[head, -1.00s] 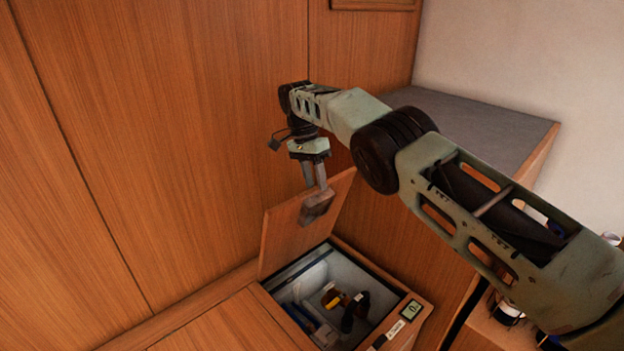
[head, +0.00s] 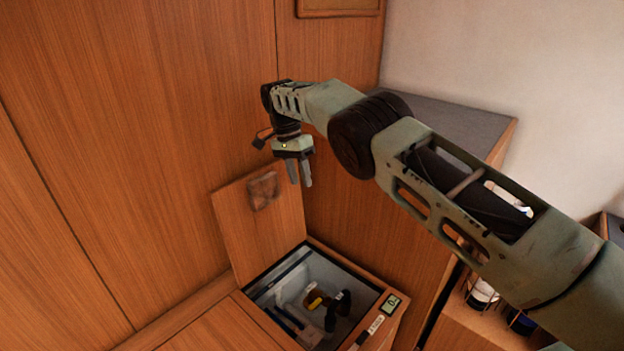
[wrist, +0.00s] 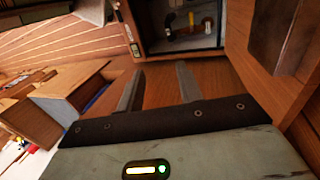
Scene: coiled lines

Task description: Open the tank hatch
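The tank hatch (head: 240,222) is a wooden lid standing raised at the back left of the tank opening, leaning back toward the wood wall. A dark worn handle block (head: 263,190) is on its face; it also shows at the upper right of the wrist view (wrist: 284,35). The open tank (head: 318,290) has pale inner walls and holds dark and yellow items. My gripper (head: 301,184) hangs to the right of the hatch's upper part, apart from it. In the wrist view its two fingers (wrist: 158,88) are spread with nothing between them.
A small digital display (head: 392,303) sits on the tank's right rim. A grey-topped cabinet (head: 450,120) stands at the back right. Shelves with bottles (head: 482,292) are at the lower right. Wood panels close off the left and back.

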